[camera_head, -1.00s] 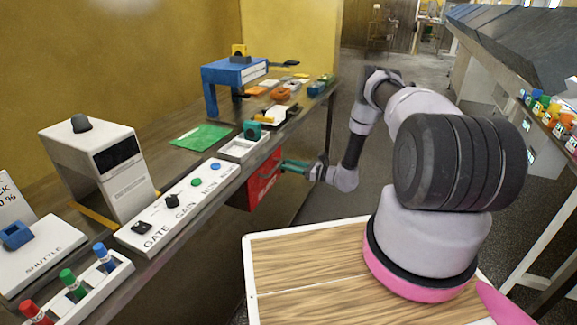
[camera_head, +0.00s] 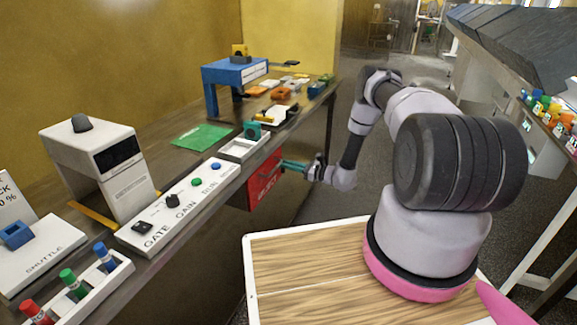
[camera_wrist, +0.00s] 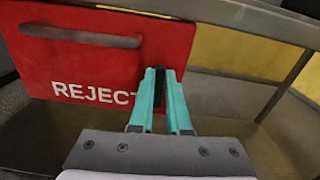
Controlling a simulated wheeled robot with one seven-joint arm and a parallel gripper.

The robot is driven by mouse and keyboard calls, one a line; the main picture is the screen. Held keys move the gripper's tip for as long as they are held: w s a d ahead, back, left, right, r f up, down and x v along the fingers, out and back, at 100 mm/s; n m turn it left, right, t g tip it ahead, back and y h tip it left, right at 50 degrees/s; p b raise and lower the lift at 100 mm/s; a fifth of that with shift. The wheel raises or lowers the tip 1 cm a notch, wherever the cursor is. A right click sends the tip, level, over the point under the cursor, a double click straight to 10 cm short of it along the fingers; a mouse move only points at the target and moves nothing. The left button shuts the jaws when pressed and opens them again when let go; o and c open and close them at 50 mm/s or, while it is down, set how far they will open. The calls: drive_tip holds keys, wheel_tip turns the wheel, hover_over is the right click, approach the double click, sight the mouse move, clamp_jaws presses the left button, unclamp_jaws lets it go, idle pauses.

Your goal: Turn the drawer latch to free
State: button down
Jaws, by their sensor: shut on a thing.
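The red drawer front (camera_wrist: 85,65), lettered "REJECT", fills the upper left of the wrist view. In the head view the drawer (camera_head: 262,182) sits under the bench edge. A dark latch (camera_wrist: 160,88) is at the right end of the drawer front, and the teal fingers of my gripper (camera_wrist: 163,76) are shut on it from both sides. The latch runs roughly along the fingers in the wrist view and is partly hidden by them. In the head view my gripper (camera_head: 291,165) reaches the drawer's right side from the right; the latch cannot be made out there.
A dark bar handle (camera_wrist: 80,36) crosses the drawer front's upper part. Above the drawer, the bench carries a white control panel (camera_head: 150,238) with knobs and buttons, a white tray (camera_head: 240,149) and a blue stand (camera_head: 211,98). Open floor lies right of the bench.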

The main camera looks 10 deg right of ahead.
drive_tip(key=shift+s+a+f+n, duration=0.2)
drive_tip(key=shift+f+n, duration=0.1)
drive_tip(key=shift+n, duration=2.55)
drive_tip(key=shift+s+a+f+n, duration=0.1)
drive_tip(key=shift+s+f+n, duration=0.2)
drive_tip(key=shift+n, duration=2.6)
drive_tip(key=shift+s+a+f+n, duration=0.15)
drive_tip(key=shift+f+n, duration=0.2)
drive_tip(key=shift+n, duration=2.5)
drive_tip(key=c, duration=0.9)
unclamp_jaws()
drive_tip(key=v, duration=1)
drive_tip(key=shift+s+d, duration=0.25)
drive_tip(key=shift+d, duration=0.05)
